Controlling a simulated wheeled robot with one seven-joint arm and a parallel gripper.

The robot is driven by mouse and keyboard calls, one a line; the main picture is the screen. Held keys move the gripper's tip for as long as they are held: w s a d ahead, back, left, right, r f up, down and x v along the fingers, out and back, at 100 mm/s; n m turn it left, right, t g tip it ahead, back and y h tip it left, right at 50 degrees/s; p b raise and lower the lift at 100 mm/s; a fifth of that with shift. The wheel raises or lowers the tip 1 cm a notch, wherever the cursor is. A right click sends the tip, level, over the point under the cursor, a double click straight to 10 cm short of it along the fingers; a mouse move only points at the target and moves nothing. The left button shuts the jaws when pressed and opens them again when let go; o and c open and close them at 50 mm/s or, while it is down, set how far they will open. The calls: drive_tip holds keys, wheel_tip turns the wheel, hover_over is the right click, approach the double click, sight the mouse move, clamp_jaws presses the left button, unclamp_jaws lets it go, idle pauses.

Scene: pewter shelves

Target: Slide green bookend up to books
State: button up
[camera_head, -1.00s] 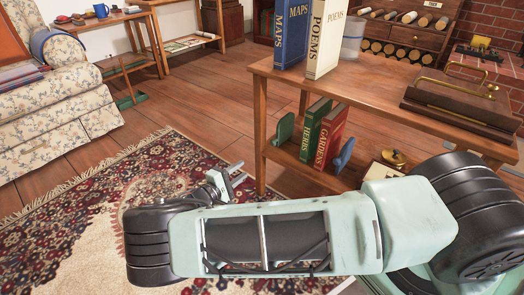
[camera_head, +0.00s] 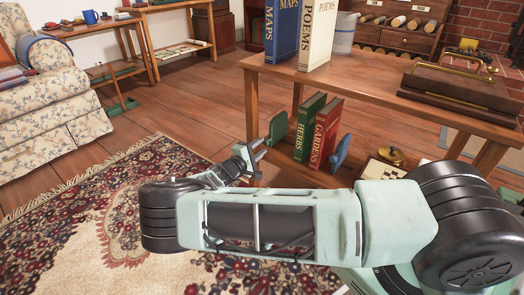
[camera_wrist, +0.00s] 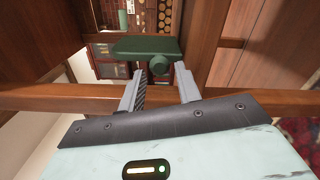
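The green bookend (camera_head: 277,129) stands on the lower shelf, left of the green HERBS book (camera_head: 305,128) and the red GARDENS book (camera_head: 325,133). A gap shows between bookend and books. A blue bookend (camera_head: 341,152) stands at the right side of the books. My gripper (camera_head: 258,149) is at the shelf's left end, just left of the green bookend. In the wrist view, my gripper (camera_wrist: 160,80) is open, and the green bookend (camera_wrist: 140,47) with its round knob (camera_wrist: 159,65) is ahead of the fingertips. I cannot tell whether they touch.
The wooden table top (camera_head: 380,88) is above the shelf and carries the MAPS book (camera_head: 284,30), POEMS book (camera_head: 318,35) and a brown case (camera_head: 460,88). A table leg (camera_head: 252,105) stands close to my gripper. A brass-knobbed object (camera_head: 390,157) is right on the shelf.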

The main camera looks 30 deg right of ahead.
sight(285, 165)
drive_tip(key=shift+x, duration=0.9)
clamp_jaws()
drive_tip(key=s+d+p, duration=0.1)
drive_tip(key=s+p, duration=0.1)
drive_tip(key=s+d+p, duration=0.1)
drive_tip(key=s+p, duration=0.1)
drive_tip(key=s, duration=0.1)
drive_tip(key=s+p, duration=0.3)
drive_tip(key=shift+s+d+r, duration=0.1)
drive_tip(key=shift+s+d, duration=0.05)
drive_tip(key=shift+d, duration=0.25)
drive_tip(key=shift+s+d+f, duration=0.2)
drive_tip(key=shift+s+d, duration=0.05)
drive_tip(key=shift+s, duration=0.3)
unclamp_jaws()
